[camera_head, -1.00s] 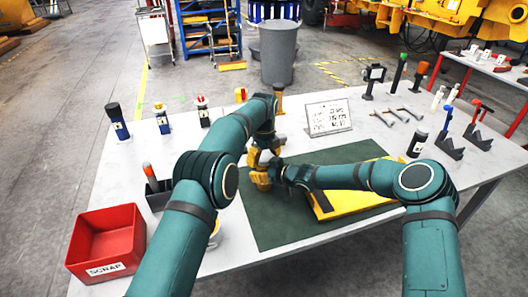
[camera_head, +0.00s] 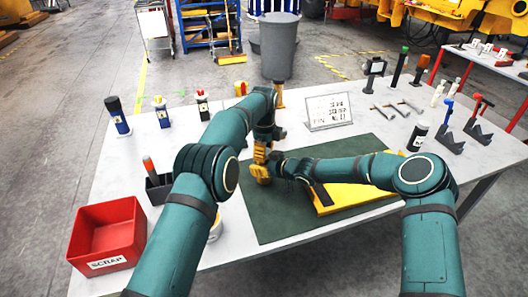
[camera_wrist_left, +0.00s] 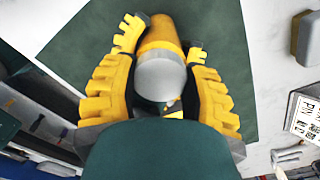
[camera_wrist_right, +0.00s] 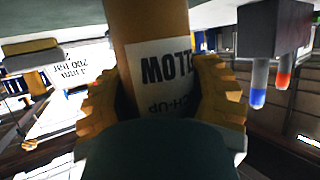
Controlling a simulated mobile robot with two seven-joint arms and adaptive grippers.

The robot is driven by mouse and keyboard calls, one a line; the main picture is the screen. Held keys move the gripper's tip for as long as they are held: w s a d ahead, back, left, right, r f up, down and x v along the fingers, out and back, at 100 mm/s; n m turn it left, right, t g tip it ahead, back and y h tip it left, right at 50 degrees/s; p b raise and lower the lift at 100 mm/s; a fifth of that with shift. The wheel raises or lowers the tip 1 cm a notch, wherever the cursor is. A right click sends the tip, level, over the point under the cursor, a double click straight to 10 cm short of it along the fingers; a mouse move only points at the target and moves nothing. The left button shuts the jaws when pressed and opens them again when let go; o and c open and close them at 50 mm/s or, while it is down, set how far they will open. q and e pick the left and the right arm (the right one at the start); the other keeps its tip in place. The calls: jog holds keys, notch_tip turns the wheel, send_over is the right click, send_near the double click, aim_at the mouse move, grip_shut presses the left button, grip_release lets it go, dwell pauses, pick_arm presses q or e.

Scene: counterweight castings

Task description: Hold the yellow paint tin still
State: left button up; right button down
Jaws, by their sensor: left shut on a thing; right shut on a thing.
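The yellow paint tin is between both of my grippers over the green mat (camera_head: 285,215). In the left wrist view the tin (camera_wrist_left: 160,35) shows its yellow side and pale grey end, with the fingers of my left gripper (camera_wrist_left: 160,85) on either side. In the right wrist view the tin (camera_wrist_right: 150,25) shows a white label, upside down, and the fingers of my right gripper (camera_wrist_right: 165,95) close on both sides of it. In the head view my left gripper (camera_head: 261,154) and right gripper (camera_head: 262,173) meet above the mat and mostly hide the tin.
A yellow piece (camera_head: 350,196) lies on the mat under my right arm. A red scrap bin (camera_head: 107,235) stands at the table's front left. Several small containers line the left back.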

pick_arm(q)
jog(key=shift+n, duration=0.6)
jog(key=o, duration=1.3)
jog(key=shift+c, duration=0.2)
jog(key=shift+r, duration=0.1)
